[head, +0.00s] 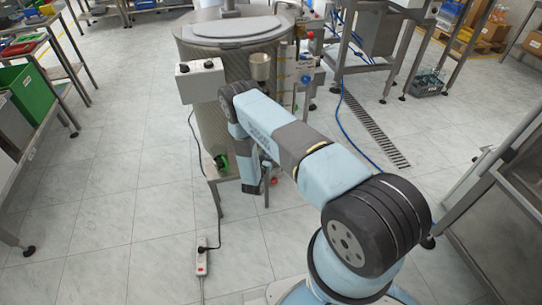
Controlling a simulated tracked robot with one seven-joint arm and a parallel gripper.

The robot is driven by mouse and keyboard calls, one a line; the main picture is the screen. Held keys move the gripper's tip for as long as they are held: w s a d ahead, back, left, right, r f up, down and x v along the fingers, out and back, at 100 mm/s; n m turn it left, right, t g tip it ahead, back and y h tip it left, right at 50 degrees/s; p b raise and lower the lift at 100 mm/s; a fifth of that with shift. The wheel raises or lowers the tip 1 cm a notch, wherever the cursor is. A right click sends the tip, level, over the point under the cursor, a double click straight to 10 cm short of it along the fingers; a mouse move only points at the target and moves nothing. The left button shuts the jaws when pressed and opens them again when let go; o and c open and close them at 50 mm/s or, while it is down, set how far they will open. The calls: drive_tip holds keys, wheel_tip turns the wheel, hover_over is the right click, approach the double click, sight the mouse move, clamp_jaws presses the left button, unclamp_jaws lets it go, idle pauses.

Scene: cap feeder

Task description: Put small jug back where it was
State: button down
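I cannot make out a clear small jug. A small beige cup-like vessel (260,66) is at the front of the large round metal drum (213,125); I cannot tell whether it is the jug. My blue and black arm reaches from the lower right to the drum's front, and its far end bends down there. Small dark parts at that low end may belong to my gripper (265,185). They are too small and too much covered by the arm to show fingers or anything held.
A grey control box (200,80) stands at the drum's left, its cable running to a power strip (202,262) on the floor. A green crate (29,95) is on the left bench. A metal machine (500,200) stands at right. Tiled floor is open at left.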

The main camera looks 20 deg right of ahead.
drive_tip(key=shift+f, duration=1.25)
drive_tip(key=c, duration=1)
unclamp_jaws()
drive_tip(key=shift+c, duration=0.2)
